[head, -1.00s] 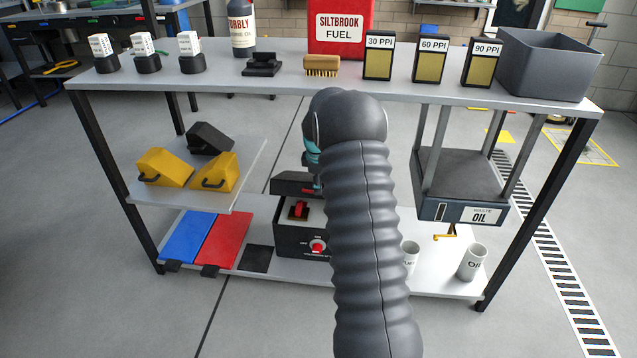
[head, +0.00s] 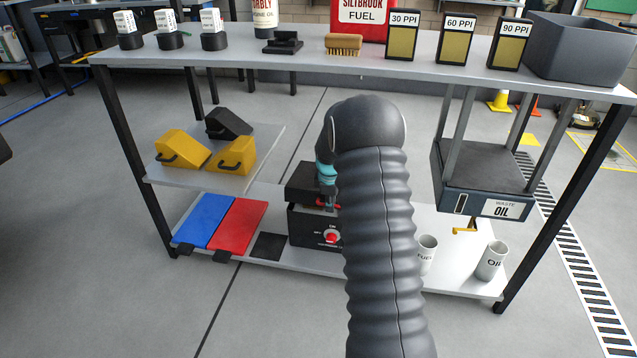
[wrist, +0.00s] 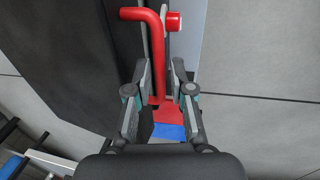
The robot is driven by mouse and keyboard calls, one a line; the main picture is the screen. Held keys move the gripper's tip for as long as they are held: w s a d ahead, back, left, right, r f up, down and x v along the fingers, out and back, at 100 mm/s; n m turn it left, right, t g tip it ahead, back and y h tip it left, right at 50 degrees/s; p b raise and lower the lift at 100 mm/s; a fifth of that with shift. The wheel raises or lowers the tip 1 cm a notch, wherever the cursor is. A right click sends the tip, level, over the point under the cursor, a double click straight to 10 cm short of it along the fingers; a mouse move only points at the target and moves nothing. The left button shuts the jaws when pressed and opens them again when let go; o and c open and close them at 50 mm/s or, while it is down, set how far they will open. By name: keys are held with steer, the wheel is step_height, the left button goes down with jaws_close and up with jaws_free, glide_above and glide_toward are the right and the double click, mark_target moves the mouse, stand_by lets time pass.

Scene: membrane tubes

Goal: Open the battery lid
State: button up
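The dark battery box (head: 303,226) stands on the bottom shelf, with a red knob (head: 333,236) on its front. A dark block that looks like its lid (head: 303,181) sits at its top left; I cannot tell how far it is open. In the wrist view, a bent red handle (wrist: 158,60) runs down to a red base with a blue patch (wrist: 168,131) beside it. My gripper (wrist: 159,70) is open, one finger on each side of the handle, with gaps showing. In the head view my arm hides most of the gripper and the box's right side.
The top shelf (head: 360,68) lies above the box. Yellow wedges (head: 180,149) sit on a middle shelf at left, blue (head: 208,220) and red (head: 240,226) pads below them. An oil drawer unit (head: 480,190) and two cups (head: 491,260) are at right.

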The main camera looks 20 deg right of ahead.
steer(key=s+a+r+m+p, duration=0.1)
steer(key=s+a+r, duration=0.3)
steer(key=r, duration=0.5)
steer(key=s+a+r+m+t, duration=0.1)
steer(key=s+a+r+m, duration=0.1)
steer(key=s+r, duration=0.5)
steer(key=s+a+r+m+p, duration=0.1)
steer(key=s+a+r, duration=0.4)
steer(key=r, duration=0.5)
steer(key=shift+s+a+r+m+t+p, duration=0.3)
steer(key=shift+s+a+m+p, duration=0.1)
steer(key=shift+s, duration=0.3)
